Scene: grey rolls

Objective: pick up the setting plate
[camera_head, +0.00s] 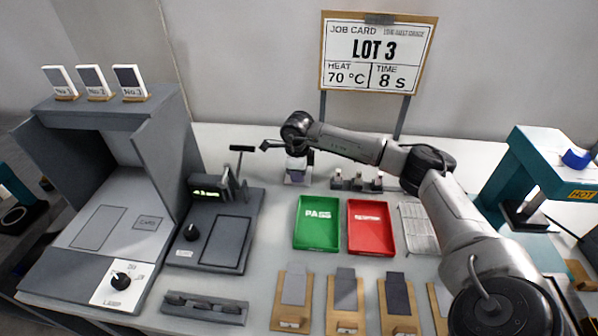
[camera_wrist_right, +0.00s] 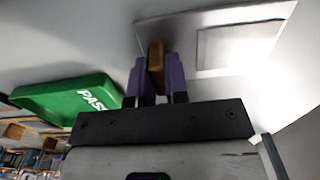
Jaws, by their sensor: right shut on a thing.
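My right gripper (camera_head: 297,163) is at the back of the bench, left of the middle in the head view, above and behind the green tray. In the right wrist view its two purple fingers (camera_wrist_right: 157,64) are shut on a small brown piece (camera_wrist_right: 156,57), which sticks out a little past the tips. I cannot tell from its visible end whether this is the setting plate; the rest is hidden between the fingers. In the head view a small pale object (camera_head: 298,178) shows right under the fingers. My left gripper is not in view.
A green PASS tray (camera_head: 317,243) and a red tray (camera_head: 371,243) lie side by side. Wooden boards (camera_head: 346,322) with grey strips lie in front. A grey lamp booth (camera_head: 160,160) and a dark device (camera_head: 222,240) stand left. A teal press (camera_head: 540,165) stands right.

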